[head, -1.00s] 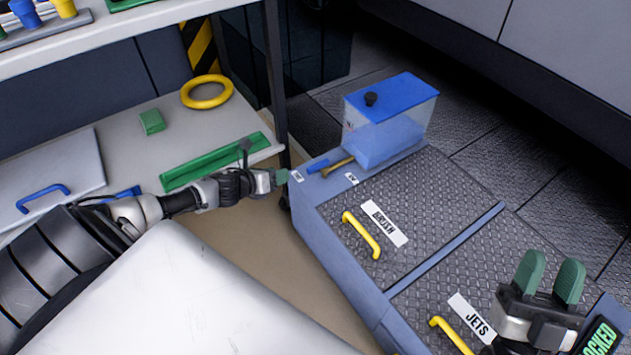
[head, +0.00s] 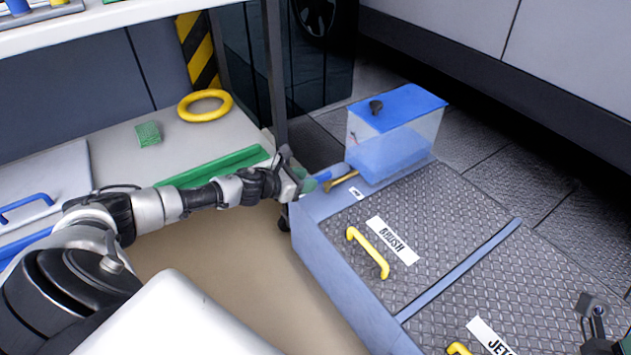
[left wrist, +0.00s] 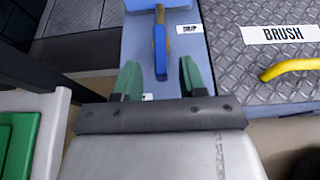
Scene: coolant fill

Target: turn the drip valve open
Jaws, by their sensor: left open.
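The drip valve has a blue lever (left wrist: 160,48) on a brass stem (left wrist: 160,14), beside the DRIP label (left wrist: 187,29). In the head view the brass stem (head: 341,181) sticks out in front of the tank, and the blue lever is partly hidden by my gripper. My left gripper (head: 308,184) is open at the lever's free end. In the left wrist view the green fingers (left wrist: 160,68) stand on either side of the lever's end, with gaps on both sides. Part of my right gripper (head: 596,325) shows at the right edge; its fingers are not clear.
A clear tank (head: 425,128) with a blue lid and blue liquid stands behind the valve. The BRUSH hatch (head: 440,220) has a yellow handle (head: 368,254). A bench (head: 100,160) at left holds a yellow ring (head: 205,105), a green block (head: 148,133) and a green tray (head: 215,166).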

